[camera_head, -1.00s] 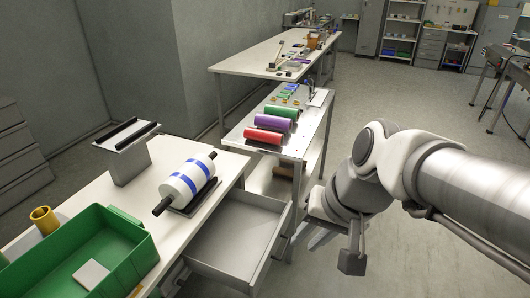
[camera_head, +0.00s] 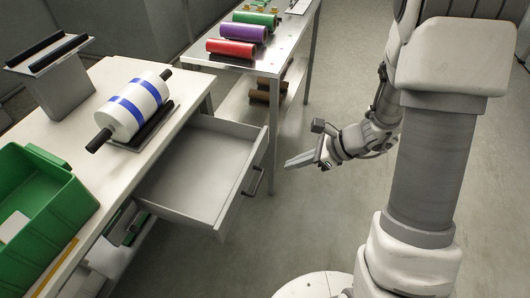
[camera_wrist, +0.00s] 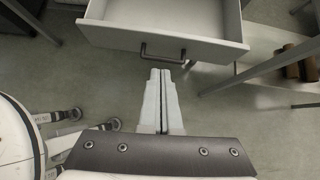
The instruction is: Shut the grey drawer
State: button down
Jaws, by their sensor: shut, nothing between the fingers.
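The grey drawer (camera_head: 205,172) is pulled out from under the white workbench on the left and looks empty inside. Its dark bar handle (camera_head: 254,181) is on the front panel, facing my arm. In the wrist view the drawer (camera_wrist: 165,15) is at the top, with the handle (camera_wrist: 163,52) just beyond my fingertips. My gripper (camera_head: 289,162) is shut and empty, to the right of the drawer front, pointing toward it with a gap between. In the wrist view my gripper's fingers (camera_wrist: 160,73) are together and reach up toward the handle, apart from it.
The white workbench (camera_head: 113,78) carries a white roll with blue bands (camera_head: 133,105) and a green bin (camera_head: 40,205). A second table (camera_head: 292,35) with coloured rolls stands behind the drawer, its leg close to the drawer front. The floor (camera_head: 300,225) right of the drawer is clear.

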jog(key=f, duration=0.1)
jog(key=b, duration=0.4)
send_near(247, 173)
jog(key=shift+m, duration=0.3)
jog(key=shift+x, duration=2.9)
jog(key=w+a+p, duration=0.1)
jog(key=w+a, duration=0.3)
jog(key=a, duration=0.8)
jog(key=w+a, duration=0.5)
jog(key=a, duration=0.7)
jog(key=shift+a+p, duration=0.4)
jog(key=shift+w, duration=0.1)
